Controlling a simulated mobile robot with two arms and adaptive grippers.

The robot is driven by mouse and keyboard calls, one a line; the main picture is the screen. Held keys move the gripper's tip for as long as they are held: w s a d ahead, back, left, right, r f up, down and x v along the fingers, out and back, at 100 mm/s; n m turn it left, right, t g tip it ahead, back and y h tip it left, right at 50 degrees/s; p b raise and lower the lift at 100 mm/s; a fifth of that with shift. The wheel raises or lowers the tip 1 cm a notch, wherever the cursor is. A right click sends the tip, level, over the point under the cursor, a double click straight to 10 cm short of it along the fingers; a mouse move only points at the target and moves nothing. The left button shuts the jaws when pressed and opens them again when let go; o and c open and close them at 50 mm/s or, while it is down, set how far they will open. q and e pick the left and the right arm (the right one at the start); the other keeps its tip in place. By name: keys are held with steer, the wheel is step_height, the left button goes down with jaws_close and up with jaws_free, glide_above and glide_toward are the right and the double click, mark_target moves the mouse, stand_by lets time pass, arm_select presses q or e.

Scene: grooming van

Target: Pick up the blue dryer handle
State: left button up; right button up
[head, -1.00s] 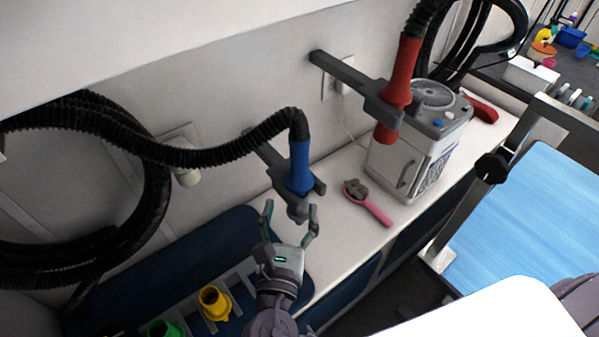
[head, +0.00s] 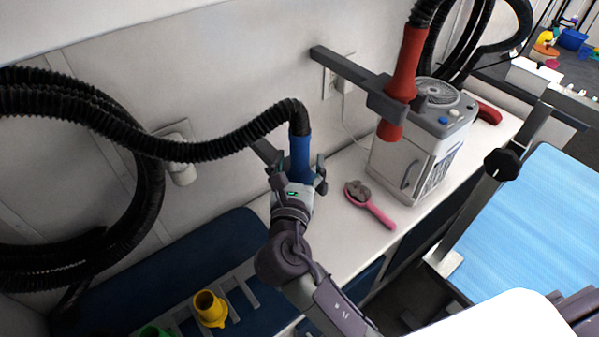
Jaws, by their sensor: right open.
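The blue dryer handle (head: 301,152) hangs upright in its grey wall bracket (head: 264,151), with a black ribbed hose (head: 215,148) running from its top to the left. My right gripper (head: 297,174) is open, with its fingers on either side of the handle's lower part. The gripper body hides the handle's lower end and most of the bracket's fork. I cannot tell whether the fingers touch the handle. My left gripper is not in view.
A red dryer handle (head: 404,75) hangs in a second bracket (head: 347,70) to the right. Below it are a white box-shaped machine (head: 403,160) and a pink brush (head: 379,214) on the white counter. A yellow nozzle (head: 210,308) sits on a rack at lower left. A blue table (head: 540,225) stands right.

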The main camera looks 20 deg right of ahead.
steer(key=shift+s+r, duration=0.1)
steer(key=shift+s, duration=0.05)
steer(key=shift+c, duration=0.7)
steer(key=c, duration=1.1)
jaws_close()
steer(key=shift+r, duration=0.1)
